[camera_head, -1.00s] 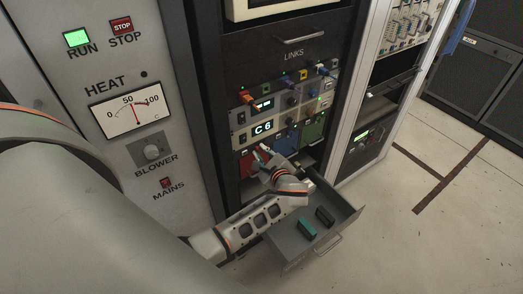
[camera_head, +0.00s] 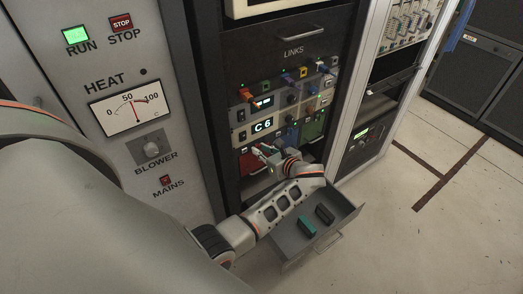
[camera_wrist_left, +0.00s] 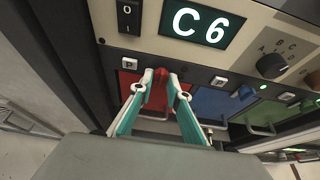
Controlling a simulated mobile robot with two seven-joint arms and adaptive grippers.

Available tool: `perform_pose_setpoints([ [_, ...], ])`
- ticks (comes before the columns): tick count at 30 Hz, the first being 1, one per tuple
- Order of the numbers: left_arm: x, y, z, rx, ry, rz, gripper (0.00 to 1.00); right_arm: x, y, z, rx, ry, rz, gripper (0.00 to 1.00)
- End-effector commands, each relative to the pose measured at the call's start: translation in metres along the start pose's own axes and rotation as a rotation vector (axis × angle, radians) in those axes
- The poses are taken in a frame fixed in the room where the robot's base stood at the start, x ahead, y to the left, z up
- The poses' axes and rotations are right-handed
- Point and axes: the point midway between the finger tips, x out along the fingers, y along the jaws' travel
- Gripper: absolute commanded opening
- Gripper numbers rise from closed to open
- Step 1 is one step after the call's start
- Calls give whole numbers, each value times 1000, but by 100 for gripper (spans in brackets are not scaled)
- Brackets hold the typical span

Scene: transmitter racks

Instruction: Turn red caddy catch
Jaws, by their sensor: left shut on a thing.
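The red caddy (camera_wrist_left: 130,85) sits in the rack below the C6 display, at the left end of a row of coloured caddies. It also shows in the head view (camera_head: 248,162), partly behind my gripper. My left gripper (camera_wrist_left: 160,82) is at the front of the red caddy, its teal-lined fingers shut on the red catch (camera_wrist_left: 159,76) at the caddy's top edge. In the head view my left gripper (camera_head: 258,150) reaches in from the lower right of the caddy. The catch's exact angle is hard to tell. My right gripper is not in view.
Blue caddy (camera_wrist_left: 215,103) and green caddy (camera_wrist_left: 262,112) sit to the right of the red one. An open grey drawer (camera_head: 346,213) below holds a green block (camera_head: 307,225) and a dark block (camera_head: 324,213). My forearm passes over the drawer's left side.

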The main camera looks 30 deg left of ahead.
Motion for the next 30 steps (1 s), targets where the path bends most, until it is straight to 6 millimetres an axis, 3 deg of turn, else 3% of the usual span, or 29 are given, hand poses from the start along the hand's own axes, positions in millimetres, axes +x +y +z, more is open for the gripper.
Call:
perform_pose_setpoints([
  [14,0,0,0,11,-1,6,0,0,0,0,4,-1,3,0],
  [15,0,0,0,11,-1,6,27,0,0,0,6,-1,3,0],
  [16,0,0,0,11,-1,6,33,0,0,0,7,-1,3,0],
  [30,-4,0,9,7,0,3,33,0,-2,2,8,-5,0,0],
])
